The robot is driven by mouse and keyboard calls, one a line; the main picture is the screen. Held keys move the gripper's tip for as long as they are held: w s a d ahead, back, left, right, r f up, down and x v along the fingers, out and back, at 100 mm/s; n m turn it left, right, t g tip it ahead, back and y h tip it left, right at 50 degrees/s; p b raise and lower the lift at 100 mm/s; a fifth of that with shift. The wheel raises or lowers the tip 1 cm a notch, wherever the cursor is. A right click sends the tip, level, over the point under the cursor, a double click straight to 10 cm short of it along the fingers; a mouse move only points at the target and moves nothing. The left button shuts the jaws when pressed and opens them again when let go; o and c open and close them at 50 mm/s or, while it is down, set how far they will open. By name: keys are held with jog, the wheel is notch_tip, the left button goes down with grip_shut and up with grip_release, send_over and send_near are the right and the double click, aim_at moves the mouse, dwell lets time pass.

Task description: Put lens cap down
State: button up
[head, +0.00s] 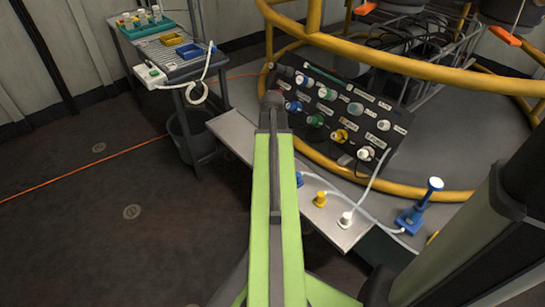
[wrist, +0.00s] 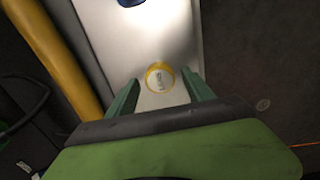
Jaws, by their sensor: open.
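The lens cap (wrist: 160,77), a round white disc with a yellow rim and small dark lettering, is in the middle of the wrist view. It appears to lie on the pale, narrow bench (wrist: 157,28), face up. My gripper (wrist: 161,79) is open, with one green finger on each side of the cap. A narrow gap seems to show on both sides; whether a finger touches it is hard to tell. In the head view my arm hides the cap and the fingers, and the bench (head: 232,134) runs beneath the arm.
A blue piece (wrist: 130,2) is on the bench past the cap. A yellow plug (head: 320,199) and a white plug (head: 345,219) stand nearer. A black panel of labelled connectors (head: 340,110) and yellow rails (head: 430,70) flank the right side. Open floor (head: 70,220) is left.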

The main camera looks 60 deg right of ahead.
notch_tip(320, 180, up, 11)
jog(key=p, duration=0.9)
jog(key=shift+f+p, duration=0.15)
jog(key=shift+p, duration=0.15)
jog(key=w+a+n, duration=0.2)
jog(key=w+a, duration=1.5)
jog(key=a, duration=0.5)
jog(key=w+a, duration=0.2)
jog(key=a, duration=1.2)
jog(key=w+a+n, duration=0.1)
jog(key=w+a, duration=0.1)
jog(key=a, duration=1.1)
jog(key=shift+w+a+n, duration=0.3)
jog(key=shift+w+a, duration=0.05)
jog(key=shift+a, duration=0.05)
